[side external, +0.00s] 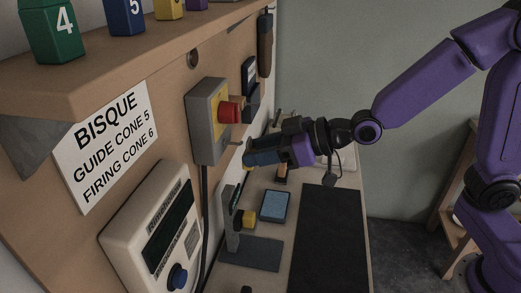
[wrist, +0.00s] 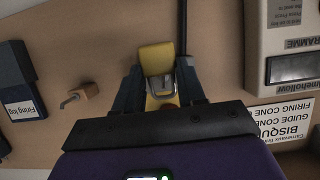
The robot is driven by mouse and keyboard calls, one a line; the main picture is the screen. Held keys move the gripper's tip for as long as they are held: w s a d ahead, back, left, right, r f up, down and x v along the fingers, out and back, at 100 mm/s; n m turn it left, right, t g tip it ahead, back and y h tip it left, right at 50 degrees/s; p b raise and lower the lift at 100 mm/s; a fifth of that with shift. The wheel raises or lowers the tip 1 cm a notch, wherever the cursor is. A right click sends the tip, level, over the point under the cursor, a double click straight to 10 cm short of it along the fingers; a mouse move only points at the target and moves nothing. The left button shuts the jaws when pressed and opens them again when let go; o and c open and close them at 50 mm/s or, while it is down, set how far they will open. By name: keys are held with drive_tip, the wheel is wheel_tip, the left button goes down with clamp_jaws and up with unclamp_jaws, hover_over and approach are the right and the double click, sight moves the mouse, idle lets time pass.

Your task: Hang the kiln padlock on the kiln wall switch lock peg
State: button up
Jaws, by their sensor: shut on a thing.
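My gripper (side external: 257,157) reaches in from the right, in front of the kiln wall, just right of and below the grey wall switch (side external: 206,148) with its yellow plate and red knob. In the wrist view my gripper (wrist: 161,88) is shut on the kiln padlock (wrist: 157,57), which has a yellow body and a grey metal shackle. The side view shows only a little yellow at the fingertips. A small tan block with a hooked peg (wrist: 71,102) stands on the wall to the left in the wrist view, apart from the padlock. I cannot tell whether this is the switch's lock peg.
A cream controller (side external: 150,225) is on the wall at lower left. A dark firing log holder (wrist: 22,100) is on the other side. Below are a small stand (side external: 250,252), a blue pad (side external: 275,206) and a dark mat (side external: 328,235). A shelf with coloured pots overhangs the wall.

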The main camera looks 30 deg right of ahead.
drive_tip(key=shift+w+a, duration=0.1)
drive_tip(key=shift+a, duration=0.05)
drive_tip(key=shift+w+a, duration=0.9)
drive_tip(key=shift+f, duration=0.4)
idle(0.7)
drive_tip(key=o, duration=1.1)
drive_tip(key=shift+o, duration=0.2)
drive_tip(key=v, duration=1.7)
drive_tip(key=shift+s+d+r, duration=0.1)
drive_tip(key=shift+s+d, duration=0.05)
drive_tip(key=shift+s, duration=0.05)
